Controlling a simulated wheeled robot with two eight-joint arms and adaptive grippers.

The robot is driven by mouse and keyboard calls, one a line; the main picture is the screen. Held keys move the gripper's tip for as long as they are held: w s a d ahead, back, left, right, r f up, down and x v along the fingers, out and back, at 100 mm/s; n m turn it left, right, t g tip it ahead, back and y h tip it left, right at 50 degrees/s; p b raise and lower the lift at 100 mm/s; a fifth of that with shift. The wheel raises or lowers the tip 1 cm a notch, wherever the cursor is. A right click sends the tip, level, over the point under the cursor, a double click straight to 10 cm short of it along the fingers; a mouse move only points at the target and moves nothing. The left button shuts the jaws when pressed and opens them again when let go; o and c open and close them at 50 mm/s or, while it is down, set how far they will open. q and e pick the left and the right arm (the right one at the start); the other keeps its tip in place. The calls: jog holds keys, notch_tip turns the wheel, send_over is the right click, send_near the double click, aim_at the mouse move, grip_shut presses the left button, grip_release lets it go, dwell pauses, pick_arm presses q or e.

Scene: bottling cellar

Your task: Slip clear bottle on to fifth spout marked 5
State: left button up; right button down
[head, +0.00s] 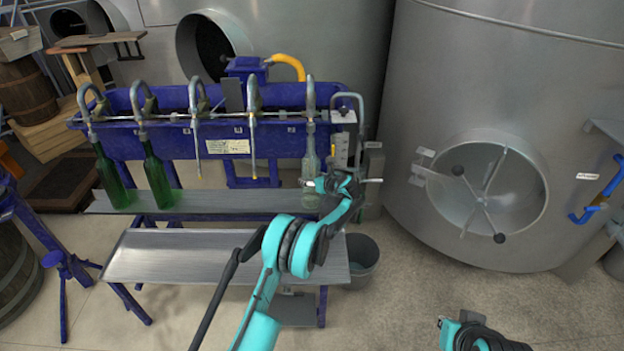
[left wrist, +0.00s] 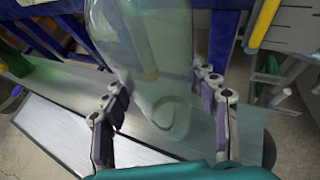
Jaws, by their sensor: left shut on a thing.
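The clear bottle (head: 310,160) is upright below the fifth spout (head: 310,95), the rightmost of the curved spouts. Its neck lines up with the spout and seems to surround the tube. My left gripper (head: 328,184) is shut on the lower part of the bottle. In the left wrist view, the bottle (left wrist: 150,70) stands between the two fingers (left wrist: 165,108). A yellowish piece shows through its glass; I cannot tell whether it is inside or behind. My right gripper (head: 470,335) shows partly at the bottom right; its fingers are unclear.
Green bottles (head: 112,180) (head: 158,178) hang on the first and second spouts. The third (head: 198,130) and fourth (head: 253,130) spouts are bare. A metal shelf (head: 230,200) runs under the spouts. A bucket (head: 362,258) and a large steel tank (head: 500,90) stand right.

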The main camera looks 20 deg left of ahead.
pick_arm(q)
jog(key=shift+f, duration=0.15)
jog(key=o, duration=1.6)
jog(key=shift+o, duration=0.2)
jog(key=v, duration=1.2)
jog(key=s+a+r+n+g+h, duration=0.1)
jog(key=s+a+r+n+h, duration=0.1)
jog(key=s+r+n, duration=0.6)
jog(key=s+a+r+n+h, duration=0.2)
jog(key=s+r+n, duration=0.3)
jog(key=s, duration=0.7)
jog(key=s+d+f+n+h, duration=0.1)
jog(key=s+f+n+h, duration=0.1)
jog(key=s+n, duration=0.5)
jog(key=s+d+f+n+h, duration=0.2)
jog(key=s+n, duration=0.5)
jog(key=s, duration=1.1)
jog(key=shift+d+n+h, duration=0.15)
jog(key=shift+n+h, duration=0.15)
jog(key=shift+h, duration=0.1)
jog(key=shift+f, duration=0.1)
